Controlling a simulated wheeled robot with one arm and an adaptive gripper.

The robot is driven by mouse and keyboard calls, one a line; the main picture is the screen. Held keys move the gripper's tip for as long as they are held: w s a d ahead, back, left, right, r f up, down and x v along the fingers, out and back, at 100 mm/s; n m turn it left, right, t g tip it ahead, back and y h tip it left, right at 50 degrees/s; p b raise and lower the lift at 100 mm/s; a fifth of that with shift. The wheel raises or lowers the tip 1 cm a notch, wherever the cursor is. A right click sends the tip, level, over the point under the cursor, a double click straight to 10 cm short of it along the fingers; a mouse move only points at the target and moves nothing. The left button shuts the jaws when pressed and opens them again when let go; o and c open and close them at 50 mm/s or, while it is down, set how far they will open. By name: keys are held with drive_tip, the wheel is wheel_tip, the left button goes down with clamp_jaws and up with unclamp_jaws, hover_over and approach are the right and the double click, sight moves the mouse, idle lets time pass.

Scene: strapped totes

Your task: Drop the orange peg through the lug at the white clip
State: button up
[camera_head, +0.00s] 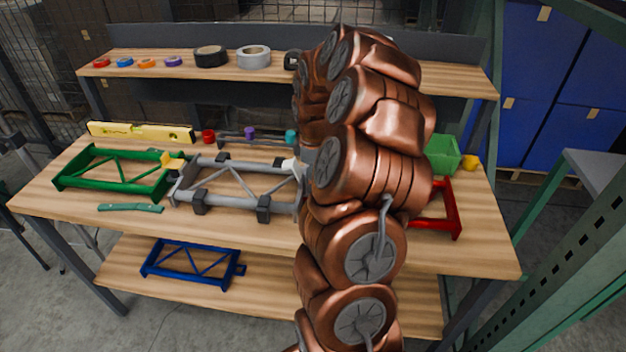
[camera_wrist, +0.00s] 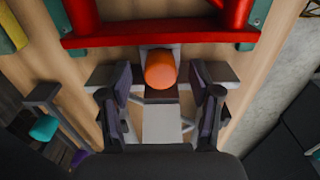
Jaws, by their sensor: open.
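The orange peg (camera_wrist: 160,70) shows end-on in the wrist view, between my fingers, over a grey block beside the red frame (camera_wrist: 160,40). How deep it sits in the lug, I cannot tell. My gripper (camera_wrist: 160,88) is open, with one finger on each side of the peg and gaps between. A pale plate just below the peg, seemingly the white clip (camera_wrist: 162,124), lies at the end of the grey frame. The head view also shows the white clip (camera_head: 290,165) at the grey frame's (camera_head: 235,163) right end. My arm hides the peg and gripper there.
The green frame (camera_head: 105,174) meets the grey one at a yellow clip (camera_head: 173,161). Red, purple and teal pegs (camera_head: 291,136) stand behind. A green bin (camera_head: 443,153) is at the back right. A green-handled tool (camera_head: 130,208) lies in front. A blue frame (camera_head: 190,262) is below.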

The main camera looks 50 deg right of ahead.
wheel_tip(320, 180, up, 11)
drive_tip(key=shift+r, duration=0.2)
idle(0.3)
drive_tip(key=s+a+r+m+p, duration=0.1)
drive_tip(key=s+a+r, duration=0.1)
drive_tip(key=a, duration=0.8)
drive_tip(key=s+a+r, duration=0.2)
drive_tip(key=s+a, duration=0.1)
drive_tip(key=a, duration=0.7)
drive_tip(key=s+a+f+m+g, duration=0.1)
drive_tip(key=s+a+f+m, duration=0.1)
drive_tip(key=s+a, duration=0.4)
drive_tip(key=s+a+f+m+p, duration=0.1)
drive_tip(key=s+a+m, duration=0.3)
drive_tip(key=s, duration=0.8)
drive_tip(key=a, duration=0.2)
drive_tip(key=shift+s+a+f+g+p, duration=0.3)
drive_tip(key=shift+s+a+f+g, duration=0.05)
drive_tip(key=shift+f+g, duration=0.05)
